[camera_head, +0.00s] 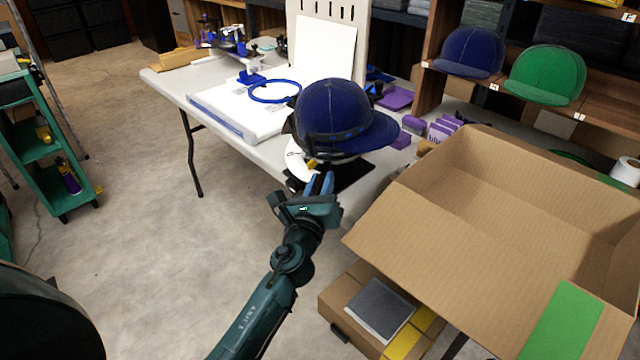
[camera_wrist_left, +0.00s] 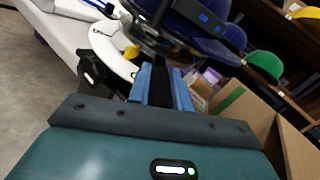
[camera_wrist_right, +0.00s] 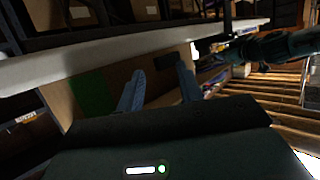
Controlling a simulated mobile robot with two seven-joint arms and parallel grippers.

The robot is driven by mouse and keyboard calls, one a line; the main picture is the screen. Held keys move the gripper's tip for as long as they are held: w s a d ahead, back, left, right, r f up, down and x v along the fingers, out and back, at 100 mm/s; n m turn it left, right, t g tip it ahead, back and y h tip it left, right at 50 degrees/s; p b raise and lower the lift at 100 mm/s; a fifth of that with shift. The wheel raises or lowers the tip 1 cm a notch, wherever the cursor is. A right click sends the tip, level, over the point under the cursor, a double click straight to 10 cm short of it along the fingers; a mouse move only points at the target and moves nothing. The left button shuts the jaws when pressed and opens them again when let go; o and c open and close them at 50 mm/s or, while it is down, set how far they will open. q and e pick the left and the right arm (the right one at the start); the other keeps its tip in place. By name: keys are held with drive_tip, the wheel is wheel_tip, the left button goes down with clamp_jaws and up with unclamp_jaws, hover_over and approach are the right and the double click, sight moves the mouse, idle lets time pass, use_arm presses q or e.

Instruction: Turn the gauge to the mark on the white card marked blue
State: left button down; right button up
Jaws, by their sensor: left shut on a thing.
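The gauge appears to be the white rounded plate (camera_head: 297,160) with a yellow part (camera_head: 312,163), under a dark blue cap (camera_head: 338,112) on the table. The plate also shows in the left wrist view (camera_wrist_left: 107,47). My left gripper (camera_head: 322,183) is just in front of the cap. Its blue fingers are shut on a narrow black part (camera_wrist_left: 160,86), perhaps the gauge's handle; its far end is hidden. The cap covers much of the gauge, and its marks are not legible. I cannot make out a white card marked blue. My right gripper (camera_wrist_right: 158,85) is open and empty.
An open cardboard box (camera_head: 500,210) stands close on the right. A blue ring (camera_head: 274,91) lies on a white block on the table (camera_head: 165,85). Blue and green caps (camera_head: 545,75) sit on the shelf.

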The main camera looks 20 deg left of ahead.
drive_tip(key=shift+s, duration=0.1)
use_arm(q)
drive_tip(key=c, duration=1.3)
unclamp_jaws()
use_arm(e)
drive_tip(key=shift+f, duration=0.1)
use_arm(q)
drive_tip(key=s, duration=0.4)
drive_tip(key=s+f+b, duration=0.1)
drive_tip(key=s, duration=0.3)
drive_tip(key=s+d, duration=0.1)
drive_tip(key=s, duration=0.4)
drive_tip(key=shift+d+f+b, duration=0.1)
drive_tip(key=shift+f+b, duration=0.05)
drive_tip(key=shift+b, duration=0.15)
use_arm(e)
drive_tip(key=shift+w+a+f+n, duration=0.15)
drive_tip(key=shift+f+n, duration=0.05)
drive_tip(key=shift+f, duration=0.2)
drive_tip(key=shift+w+a+f+n, duration=0.15)
drive_tip(key=shift+f+n, duration=0.05)
drive_tip(key=shift+f, duration=0.2)
use_arm(q)
drive_tip(key=shift+c, duration=0.3)
use_arm(e)
drive_tip(key=shift+g, duration=0.3)
